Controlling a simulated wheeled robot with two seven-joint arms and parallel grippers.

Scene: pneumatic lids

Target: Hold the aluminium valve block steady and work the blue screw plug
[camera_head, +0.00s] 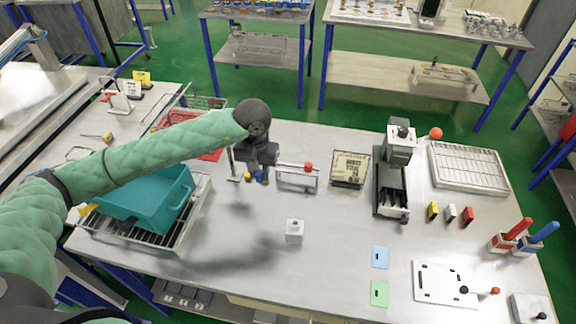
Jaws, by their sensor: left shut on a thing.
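A small pale metal block (294,231), which looks like the aluminium valve block, stands alone on the table near the middle, with a small dark spot on top. My left gripper (257,170) is behind it and to the left, pointing down above the table, apart from the block. It is shut on a small blue piece (259,176) that looks like the blue screw plug; the jaws and wrist hide most of it. My right gripper is not in view.
A teal bin (150,197) sits on a wire rack at left. A low rail with a red knob (308,167) stands right of my left gripper. A grey press-like device (398,150) and a wire tray (468,168) are farther right. The table around the block is clear.

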